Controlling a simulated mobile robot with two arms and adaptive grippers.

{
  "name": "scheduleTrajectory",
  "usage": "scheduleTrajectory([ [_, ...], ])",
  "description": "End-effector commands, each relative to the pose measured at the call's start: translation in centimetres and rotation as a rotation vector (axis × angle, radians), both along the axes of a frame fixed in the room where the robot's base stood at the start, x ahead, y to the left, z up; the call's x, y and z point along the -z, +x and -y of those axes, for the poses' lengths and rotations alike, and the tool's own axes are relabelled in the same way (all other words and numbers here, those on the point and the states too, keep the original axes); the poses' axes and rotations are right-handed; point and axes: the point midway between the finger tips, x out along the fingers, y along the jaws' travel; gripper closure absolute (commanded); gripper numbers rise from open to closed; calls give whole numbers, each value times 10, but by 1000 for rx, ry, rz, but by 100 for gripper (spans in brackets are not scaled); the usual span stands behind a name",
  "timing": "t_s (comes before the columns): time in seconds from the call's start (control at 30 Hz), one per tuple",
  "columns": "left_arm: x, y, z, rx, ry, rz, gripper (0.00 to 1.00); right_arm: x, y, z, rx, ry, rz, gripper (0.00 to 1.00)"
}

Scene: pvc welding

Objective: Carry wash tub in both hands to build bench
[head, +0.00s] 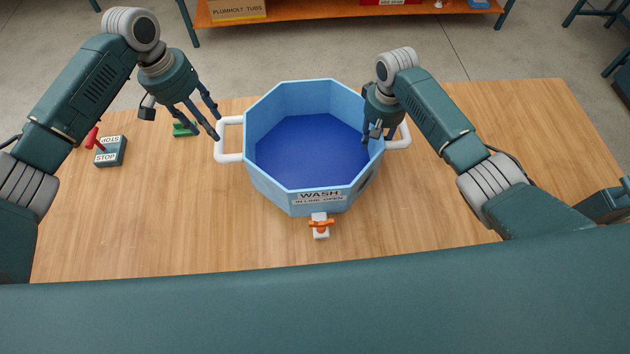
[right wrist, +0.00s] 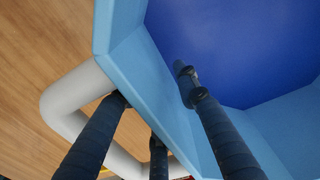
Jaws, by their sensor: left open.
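The blue octagonal wash tub (head: 262,167), labelled WASH, stands upright on the wooden bench, empty, with a white handle at each side. My left gripper (head: 210,122) is open, its fingers just above and beside the left handle (head: 220,149), holding nothing. My right gripper (head: 376,131) is at the tub's right rim by the right handle (head: 404,135). In the right wrist view, one finger of the right gripper (right wrist: 150,90) reaches inside the tub wall (right wrist: 128,62). Its other two fingers are outside, by the white handle (right wrist: 62,98). Whether they press on anything cannot be told.
On the bench (head: 170,220), a STOP box (head: 110,151) with a red lever and a green item (head: 185,129) lie left of the tub. A white and orange valve (head: 320,226) is at its front. An orange shelf (head: 300,14) with boxes stands beyond. The bench's right side is clear.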

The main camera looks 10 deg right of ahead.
Motion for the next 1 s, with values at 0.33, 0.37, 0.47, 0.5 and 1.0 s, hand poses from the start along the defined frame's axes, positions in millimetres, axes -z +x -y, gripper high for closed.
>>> scheduleTrajectory([
  [0.33, 0, 0, 0, 0, 0, 0, 54, -73, 1, 0, 0, 0, 5, 70],
  [0.37, 0, 0, 0, 0, 0, 0, 54, -78, 1, 0, 0, 0, 4, 70],
  [0.47, 0, 0, 0, 0, 0, 0, 54, -90, 1, 0, 0, 0, 3, 70],
  [0.5, 0, 0, 0, 0, 0, 0, 54, -93, 1, 0, 1, 0, 2, 70],
  [1.0, 1, 0, 0, 0, -1, 0, 54, -99, 0, 0, 1, -1, 1, 70],
])
